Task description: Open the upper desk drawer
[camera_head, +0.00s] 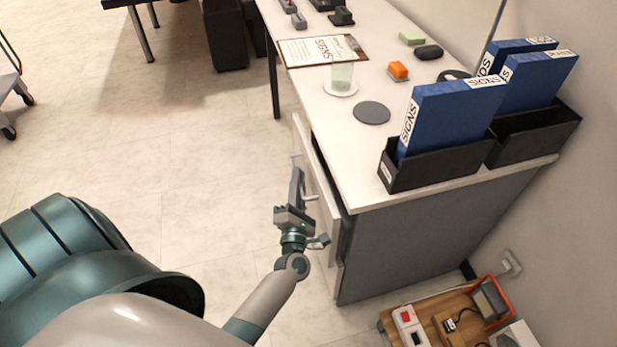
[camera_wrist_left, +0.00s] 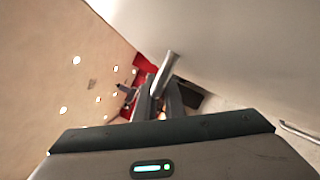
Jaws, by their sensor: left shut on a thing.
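The white desk's upper drawer front (camera_head: 319,176) stands a little out from the desk body, with a dark gap behind its top edge. My left gripper (camera_head: 298,190) is at the outer side of this front, at the drawer handle (camera_head: 311,198). In the left wrist view, the fingers of my left gripper (camera_wrist_left: 164,96) are shut on the metal handle bar (camera_wrist_left: 166,66), beside the pale drawer face (camera_wrist_left: 235,45). The inside of the drawer is hidden from the head view. My right gripper is in neither view.
On the desk top (camera_head: 335,115) are a clipboard (camera_head: 305,52), a glass (camera_head: 341,76), a dark disc (camera_head: 371,112) and black holders (camera_head: 440,164) with blue binders (camera_head: 450,110). A wooden board with items (camera_head: 450,325) lies at lower right. The floor (camera_head: 200,150) left of the desk is clear.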

